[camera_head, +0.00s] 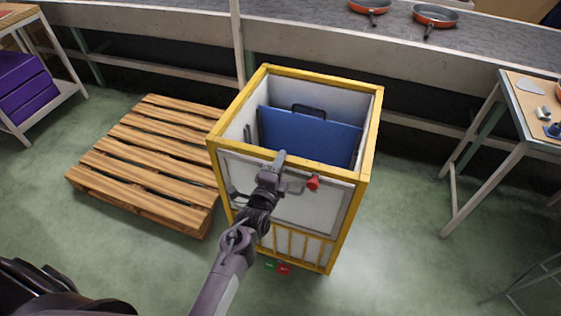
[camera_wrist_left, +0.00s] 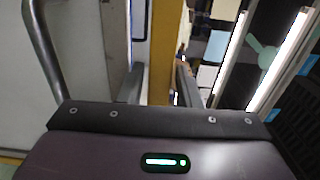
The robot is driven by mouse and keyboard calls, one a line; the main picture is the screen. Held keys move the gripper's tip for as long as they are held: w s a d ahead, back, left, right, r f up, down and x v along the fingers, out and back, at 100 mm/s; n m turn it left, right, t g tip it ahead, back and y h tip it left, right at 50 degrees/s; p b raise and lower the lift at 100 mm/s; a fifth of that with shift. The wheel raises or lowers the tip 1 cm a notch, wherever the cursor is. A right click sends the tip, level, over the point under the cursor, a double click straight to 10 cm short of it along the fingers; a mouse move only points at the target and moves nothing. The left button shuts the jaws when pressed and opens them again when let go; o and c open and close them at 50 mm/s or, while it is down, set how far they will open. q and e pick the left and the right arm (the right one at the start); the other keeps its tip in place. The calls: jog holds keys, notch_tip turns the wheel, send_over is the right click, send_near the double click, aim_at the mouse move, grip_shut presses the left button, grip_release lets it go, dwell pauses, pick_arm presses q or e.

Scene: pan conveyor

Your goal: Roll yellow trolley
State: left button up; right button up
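The yellow trolley (camera_head: 372,135) is a tall box with a yellow frame and pale panels, standing upright on the green floor near the middle of the head view. A blue board with a dark handle (camera_head: 310,135) stands inside it. My left gripper (camera_head: 281,158) is at the top front rim. In the left wrist view its fingers (camera_wrist_left: 160,88) lie on both sides of the yellow rim (camera_wrist_left: 164,45), close against it, and appear shut on it. A grey curved bar (camera_wrist_left: 45,45) shows at the left there. My right gripper is not in view.
A wooden pallet (camera_head: 150,160) lies just left of the trolley. The grey conveyor (camera_head: 310,40) with orange pans (camera_head: 435,15) runs behind it. A workbench (camera_head: 515,115) stands at the right, and a rack with purple drawers (camera_head: 25,90) at the left. Floor between trolley and workbench is clear.

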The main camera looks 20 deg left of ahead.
pick_arm(q)
jog(key=shift+w, duration=0.2)
grip_shut()
jog(key=shift+s, duration=0.1)
